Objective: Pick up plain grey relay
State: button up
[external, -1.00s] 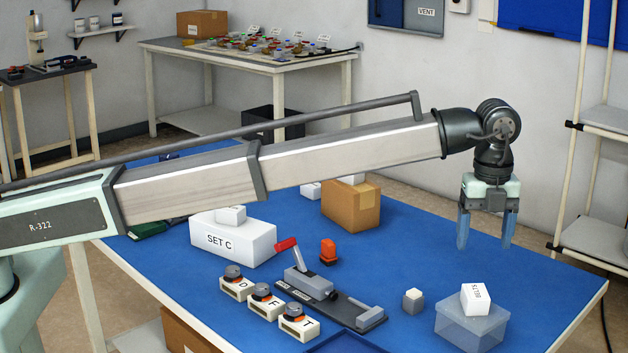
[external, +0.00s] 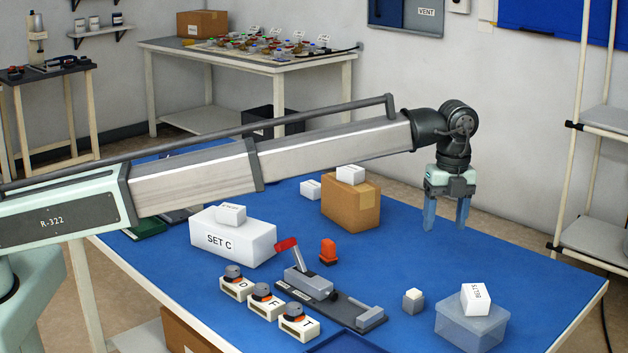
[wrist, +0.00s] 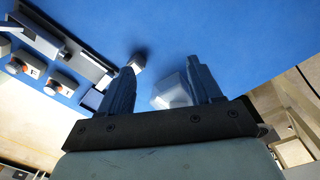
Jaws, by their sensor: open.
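A small grey block with a pale top (external: 413,303), which looks like the plain grey relay, stands on the blue table right of the lever fixture. In the wrist view a small grey block (wrist: 139,61), probably the same one, shows beside the left fingertip, partly hidden by it. My gripper (external: 446,224) is open and empty, well above the table and behind the block in the external view. Its two blue fingers (wrist: 160,68) point down, apart from everything. An orange relay-like piece (external: 328,251) stands behind the lever fixture.
A translucent box (external: 470,327) with a white carton (external: 475,299) on top stands right of the grey block. The lever fixture (external: 308,283) and several dial units (external: 265,301) lie to the left. A cardboard box (external: 351,208) stands at the back.

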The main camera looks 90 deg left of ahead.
aim_at(414, 292)
jog(key=s+a+f+n+t+h, duration=0.1)
jog(key=s+a+f, duration=0.3)
jog(key=s, duration=0.2)
jog(key=s+a+f+n+h, duration=0.1)
jog(key=s+a+f+h, duration=0.1)
jog(key=s+a+f, duration=0.3)
jog(key=s+d, duration=0.1)
jog(key=d, duration=0.1)
jog(key=s+d+t+h, duration=0.1)
jog(key=d, duration=0.1)
jog(key=s+d+n+t+h, duration=0.1)
jog(key=d, duration=0.1)
jog(key=shift+r, duration=0.4)
jog(key=w+d+f+n+t, duration=0.1)
jog(key=w+d, duration=0.1)
jog(key=w+d+t+h, duration=0.1)
jog(key=w+d, duration=0.1)
jog(key=w+d+f+n+t, duration=0.1)
jog(key=w+d, duration=0.1)
jog(key=d, duration=0.1)
jog(key=shift+w+d+f+n+h, duration=0.1)
jog(key=shift+w+f+n+h, duration=0.2)
jog(key=shift+h, duration=0.1)
jog(key=shift+d+x, duration=0.2)
jog(key=shift+x, duration=2.65)
jog(key=shift+s, duration=0.15)
